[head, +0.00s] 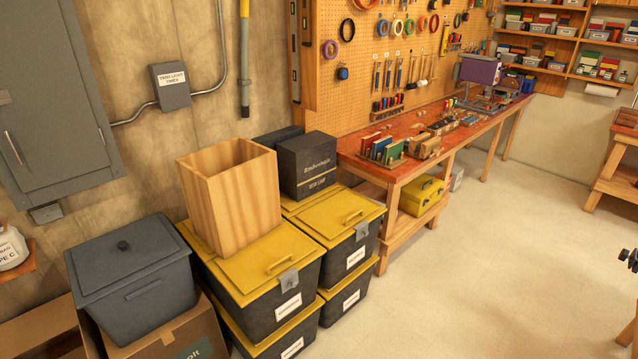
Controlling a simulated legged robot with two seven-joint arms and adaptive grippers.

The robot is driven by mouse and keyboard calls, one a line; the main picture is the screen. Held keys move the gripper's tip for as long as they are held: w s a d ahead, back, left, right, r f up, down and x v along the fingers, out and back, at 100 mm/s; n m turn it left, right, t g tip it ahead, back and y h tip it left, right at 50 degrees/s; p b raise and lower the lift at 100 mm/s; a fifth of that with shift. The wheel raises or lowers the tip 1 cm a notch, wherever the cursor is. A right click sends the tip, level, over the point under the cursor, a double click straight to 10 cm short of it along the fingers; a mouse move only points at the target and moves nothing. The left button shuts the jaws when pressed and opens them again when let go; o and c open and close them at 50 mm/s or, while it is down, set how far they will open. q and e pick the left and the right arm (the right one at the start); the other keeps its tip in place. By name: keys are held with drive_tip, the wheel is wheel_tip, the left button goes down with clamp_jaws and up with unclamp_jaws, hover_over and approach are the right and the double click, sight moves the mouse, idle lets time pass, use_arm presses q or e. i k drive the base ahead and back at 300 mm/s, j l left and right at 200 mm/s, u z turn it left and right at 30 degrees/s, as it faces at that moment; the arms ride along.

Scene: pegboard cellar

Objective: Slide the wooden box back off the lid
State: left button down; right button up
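The wooden box (232,205) is a tall, open-topped box of pale wood. It stands upright on the yellow lid (252,278) of a black bin (285,300), towards the lid's back left part. The lid's front right part, with its handle and a grey latch (289,279), is bare. A small dark jointed part at the right edge looks like the tip of my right gripper (629,258). It is cut off by the frame, far from the box, and I cannot tell if it is open. My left gripper is not in view.
A grey lidded tub (135,290) on a cardboard box (175,338) stands left of the bins. Behind right, a black box (308,165) sits on another yellow-lidded bin (350,240). A red-topped workbench (420,125) runs along the pegboard. The floor (480,270) at right is clear.

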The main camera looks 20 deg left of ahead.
sight(230, 187)
drive_tip(key=i+l, duration=0.1)
drive_tip(key=i, duration=0.6)
drive_tip(key=i+l, duration=0.1)
drive_tip(key=i, duration=0.6)
drive_tip(key=z, duration=0.05)
